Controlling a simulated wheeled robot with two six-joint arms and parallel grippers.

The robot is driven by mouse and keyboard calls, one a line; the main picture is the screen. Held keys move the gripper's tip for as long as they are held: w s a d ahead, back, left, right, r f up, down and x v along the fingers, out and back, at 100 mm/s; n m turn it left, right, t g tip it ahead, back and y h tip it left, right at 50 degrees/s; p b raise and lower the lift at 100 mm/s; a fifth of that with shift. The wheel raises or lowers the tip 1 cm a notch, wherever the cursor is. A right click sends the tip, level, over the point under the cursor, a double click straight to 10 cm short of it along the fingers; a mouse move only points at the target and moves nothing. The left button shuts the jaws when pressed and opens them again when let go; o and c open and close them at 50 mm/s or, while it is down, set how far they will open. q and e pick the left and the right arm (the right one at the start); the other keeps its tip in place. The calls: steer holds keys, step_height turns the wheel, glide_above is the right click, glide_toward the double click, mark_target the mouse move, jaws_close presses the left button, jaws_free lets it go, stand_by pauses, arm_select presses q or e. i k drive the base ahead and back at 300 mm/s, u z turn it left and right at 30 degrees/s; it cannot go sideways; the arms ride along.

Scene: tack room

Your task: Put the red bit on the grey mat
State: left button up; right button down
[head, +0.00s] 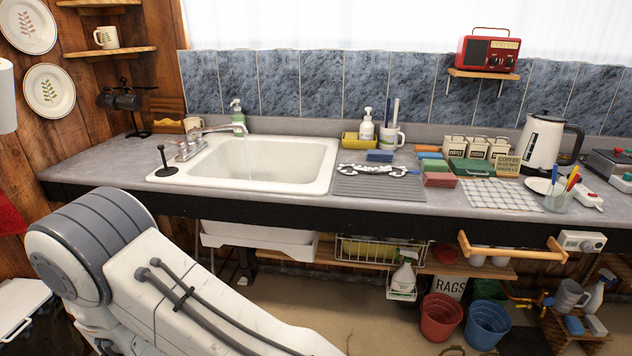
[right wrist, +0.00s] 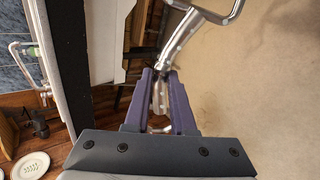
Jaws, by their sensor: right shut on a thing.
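The grey ridged mat (head: 378,188) lies on the counter just right of the sink. A bit (head: 372,169) with a dark and pale mouthpiece and pale rings lies along the mat's back edge. In the right wrist view my right gripper (right wrist: 161,76) has its purple fingers shut on a silver metal piece (right wrist: 181,38). It looks like a bit with a ring at its upper end. No red shows on it, and part is hidden between the fingers. The floor lies below it. My left gripper is out of view.
The sink (head: 250,165) has its tap running. A blue sponge (head: 380,155) sits behind the mat, and colored blocks (head: 437,179) stand to its right. A checked cloth (head: 500,195) lies farther right. The mat's front part is bare.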

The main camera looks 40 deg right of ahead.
mark_target(369, 180)
steer(key=u, duration=0.7)
steer(key=i, duration=1.1)
steer(key=z, duration=1.85)
